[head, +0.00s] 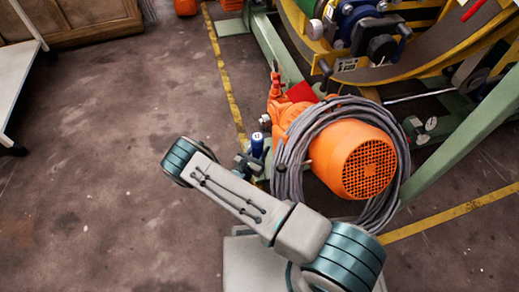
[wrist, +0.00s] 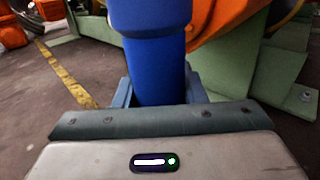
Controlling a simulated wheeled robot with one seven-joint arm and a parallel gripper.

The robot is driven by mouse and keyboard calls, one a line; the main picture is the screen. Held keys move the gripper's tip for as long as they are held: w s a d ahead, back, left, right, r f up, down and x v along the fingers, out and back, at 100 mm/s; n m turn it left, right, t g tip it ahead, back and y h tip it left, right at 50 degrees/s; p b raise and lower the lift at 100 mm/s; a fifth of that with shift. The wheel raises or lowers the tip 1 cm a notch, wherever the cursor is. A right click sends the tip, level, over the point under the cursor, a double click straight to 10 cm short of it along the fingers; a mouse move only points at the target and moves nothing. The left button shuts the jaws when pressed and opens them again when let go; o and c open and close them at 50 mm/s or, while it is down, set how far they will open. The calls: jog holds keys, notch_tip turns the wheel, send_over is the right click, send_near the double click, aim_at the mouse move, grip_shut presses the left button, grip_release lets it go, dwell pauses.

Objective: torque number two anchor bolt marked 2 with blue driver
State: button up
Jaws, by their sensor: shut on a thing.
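The blue driver (wrist: 150,60) stands upright between the fingers of my gripper (wrist: 160,92), which is shut on its lower part. In the head view, the driver (head: 257,147) shows as a small blue cylinder with a pale mark on top, just above my gripper (head: 250,167). Its lower tip is hidden. A small bolt (wrist: 306,96) sits on a green foot at right in the wrist view. Bolt-like fittings (head: 418,124) show on the green frame at right in the head view. I cannot read a 2 on any of them.
An orange motor (head: 354,158) wrapped in grey cable (head: 290,160) stands close right of my gripper. The green frame (head: 455,160) and yellow ring structure (head: 440,62) fill the upper right.

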aim_at(259, 144)
jog(key=shift+r+p, duration=1.25)
jog(key=shift+r, duration=0.7)
jog(key=shift+f, duration=0.1)
